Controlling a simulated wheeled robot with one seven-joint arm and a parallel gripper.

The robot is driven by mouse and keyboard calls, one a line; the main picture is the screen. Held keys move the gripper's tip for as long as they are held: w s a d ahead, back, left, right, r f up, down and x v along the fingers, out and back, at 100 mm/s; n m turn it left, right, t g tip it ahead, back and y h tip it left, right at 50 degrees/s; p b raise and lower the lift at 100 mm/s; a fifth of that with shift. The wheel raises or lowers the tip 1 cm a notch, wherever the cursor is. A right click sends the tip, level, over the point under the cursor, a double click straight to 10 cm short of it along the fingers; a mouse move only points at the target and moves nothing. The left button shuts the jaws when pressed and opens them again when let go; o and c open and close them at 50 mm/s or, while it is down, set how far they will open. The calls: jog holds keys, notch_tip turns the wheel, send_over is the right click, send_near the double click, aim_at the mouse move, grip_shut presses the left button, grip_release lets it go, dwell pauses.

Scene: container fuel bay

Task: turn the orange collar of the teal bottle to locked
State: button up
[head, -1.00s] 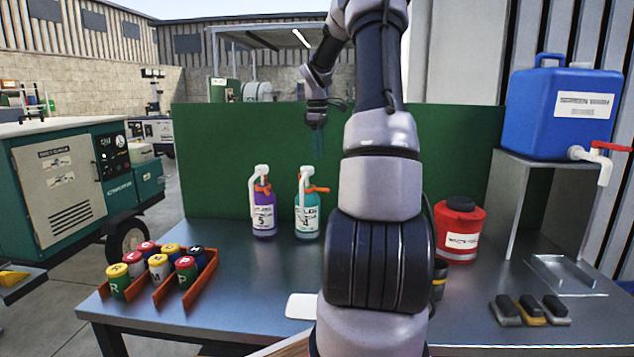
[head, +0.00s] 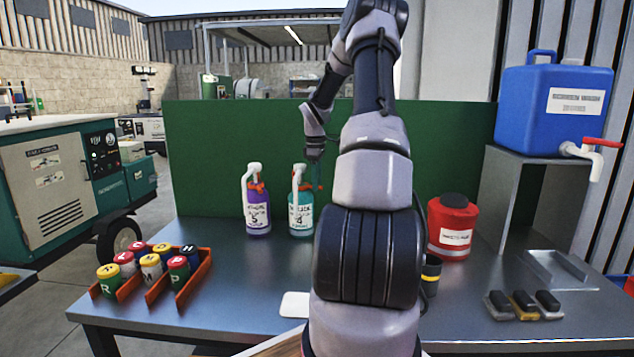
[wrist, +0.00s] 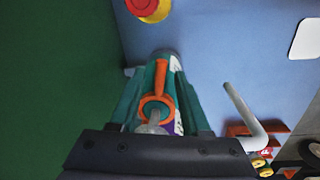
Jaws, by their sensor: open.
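The teal bottle (head: 300,215) stands upright at the back of the bench, with a white spray head on top. Its orange collar (wrist: 158,103) shows in the wrist view as a ring with a lever that points toward the top of the picture. My gripper (head: 316,178) is at collar height beside the bottle's spray head in the head view. In the wrist view my gripper (wrist: 160,98) is open, with one teal finger on each side of the collar and lever. I cannot tell whether the fingers touch it. The gripper partly hides the lever in the head view.
A purple bottle (head: 257,215) with its own orange collar stands close on the left. A green panel (head: 215,150) rises behind both. A red container (head: 452,235) stands to the right. Orange racks (head: 157,297) of canisters stand front left. The bench between is mostly clear.

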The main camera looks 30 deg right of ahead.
jog(key=shift+f, duration=0.1)
grip_shut()
dwell(1.4)
